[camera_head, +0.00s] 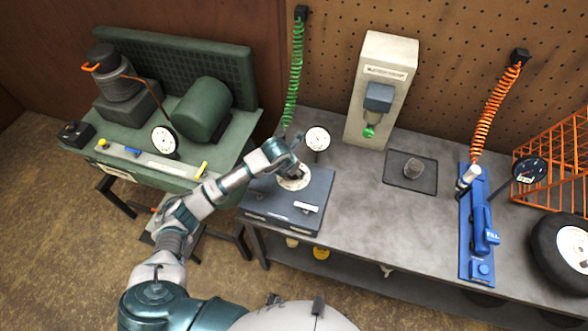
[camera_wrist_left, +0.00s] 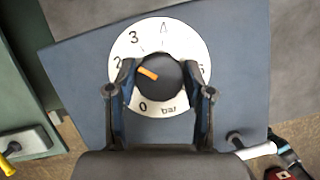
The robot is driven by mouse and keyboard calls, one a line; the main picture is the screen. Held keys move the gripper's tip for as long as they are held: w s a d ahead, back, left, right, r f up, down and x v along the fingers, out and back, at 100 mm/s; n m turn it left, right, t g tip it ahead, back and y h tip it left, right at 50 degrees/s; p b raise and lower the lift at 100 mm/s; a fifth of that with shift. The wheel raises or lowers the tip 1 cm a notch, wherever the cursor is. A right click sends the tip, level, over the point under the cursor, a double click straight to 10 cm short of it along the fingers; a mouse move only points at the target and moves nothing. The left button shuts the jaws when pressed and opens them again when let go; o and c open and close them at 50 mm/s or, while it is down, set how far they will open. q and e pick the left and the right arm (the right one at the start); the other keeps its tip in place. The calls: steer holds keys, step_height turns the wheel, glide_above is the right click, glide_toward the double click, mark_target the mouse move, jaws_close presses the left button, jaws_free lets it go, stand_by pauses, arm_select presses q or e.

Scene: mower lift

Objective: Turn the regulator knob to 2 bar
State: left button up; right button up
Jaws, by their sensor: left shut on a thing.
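The regulator is a dark blue-grey box (camera_head: 313,190) on the bench, with a white dial (camera_head: 302,182) on top. The dark round knob (camera_wrist_left: 165,83) has an orange pointer (camera_wrist_left: 148,73) aimed left and slightly up, roughly toward the 2. My left gripper (camera_wrist_left: 160,82) is shut on the knob, a finger on each side; it also shows in the head view (camera_head: 293,174). My right gripper is not in view.
A white round gauge (camera_head: 317,138) stands behind the regulator; its reading is too small to tell. A green coiled hose (camera_head: 294,75) hangs behind. A green compressor bench (camera_head: 215,160) stands left. A blue inflator (camera_head: 480,225) and a tyre (camera_head: 553,252) are at right.

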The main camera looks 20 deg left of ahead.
arm_select(q)
steer(key=shift+f+n+y, duration=0.1)
steer(key=shift+n+y, duration=0.6)
steer(key=shift+n, duration=1.2)
steer(key=shift+s, duration=0.1)
steer(key=o, duration=1.1)
steer(key=shift+o, duration=0.2)
steer(key=shift+r, duration=0.4)
steer(key=v, duration=1.1)
steer(key=shift+s, duration=0.3)
